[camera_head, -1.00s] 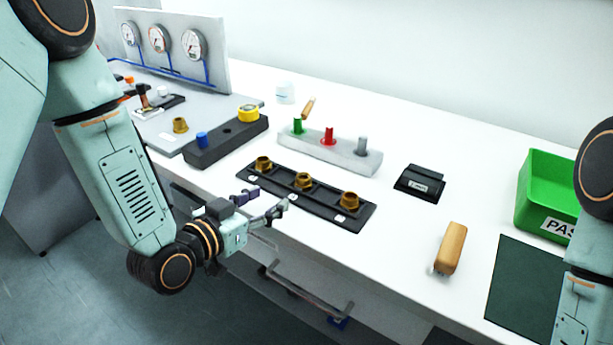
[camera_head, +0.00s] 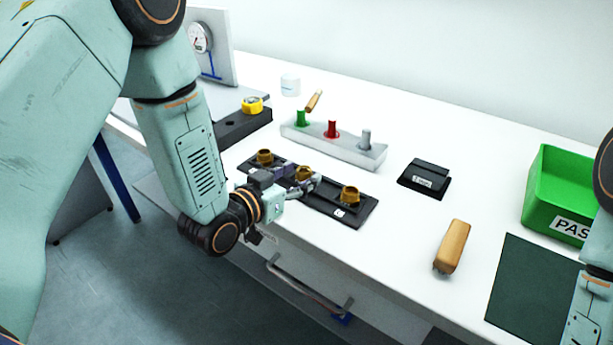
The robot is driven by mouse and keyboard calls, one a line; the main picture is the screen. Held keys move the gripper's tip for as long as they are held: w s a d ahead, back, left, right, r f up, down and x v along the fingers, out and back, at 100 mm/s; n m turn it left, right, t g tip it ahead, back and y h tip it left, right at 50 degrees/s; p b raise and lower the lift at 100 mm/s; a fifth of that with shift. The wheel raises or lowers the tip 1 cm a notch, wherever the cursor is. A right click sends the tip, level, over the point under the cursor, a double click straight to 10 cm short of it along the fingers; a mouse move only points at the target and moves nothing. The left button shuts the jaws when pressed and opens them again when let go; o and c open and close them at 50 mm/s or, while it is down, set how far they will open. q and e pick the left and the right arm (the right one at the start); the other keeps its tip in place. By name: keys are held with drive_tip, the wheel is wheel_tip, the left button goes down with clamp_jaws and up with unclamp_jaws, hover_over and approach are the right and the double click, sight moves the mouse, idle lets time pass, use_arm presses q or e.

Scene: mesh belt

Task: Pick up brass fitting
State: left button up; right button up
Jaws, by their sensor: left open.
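A black tray (camera_head: 325,208) on the white bench holds three brass fittings in a row. The left fitting (camera_head: 265,156) and the right fitting (camera_head: 350,195) stand clear of my gripper. The middle fitting (camera_head: 304,173) is at my left gripper (camera_head: 302,180), whose open fingers reach either side of it. The near finger hides part of it, and I cannot tell whether they touch. My right arm shows at the right edge; its gripper is out of view.
A grey block with green, red and grey pegs (camera_head: 335,142) stands behind the tray. A black box (camera_head: 424,178), a wooden-handled brush (camera_head: 453,246), a dark green mat (camera_head: 530,290) and a green bin (camera_head: 566,200) lie to the right. The bench between them is clear.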

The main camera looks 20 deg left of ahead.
use_arm(q)
drive_tip(key=shift+w+a+f, duration=0.25)
drive_tip(key=shift+w+f, duration=0.05)
drive_tip(key=shift+w, duration=0.4)
drive_tip(key=shift+s+d+r, duration=0.1)
drive_tip(key=shift+d+r, duration=0.1)
drive_tip(key=shift+d, duration=0.25)
drive_tip(key=shift+c, duration=1.1)
drive_tip(key=shift+a+f, duration=0.15)
drive_tip(key=shift+a, duration=0.15)
drive_tip(key=c, duration=0.5)
drive_tip(key=shift+d, duration=0.2)
drive_tip(key=shift+c, duration=2)
clamp_jaws()
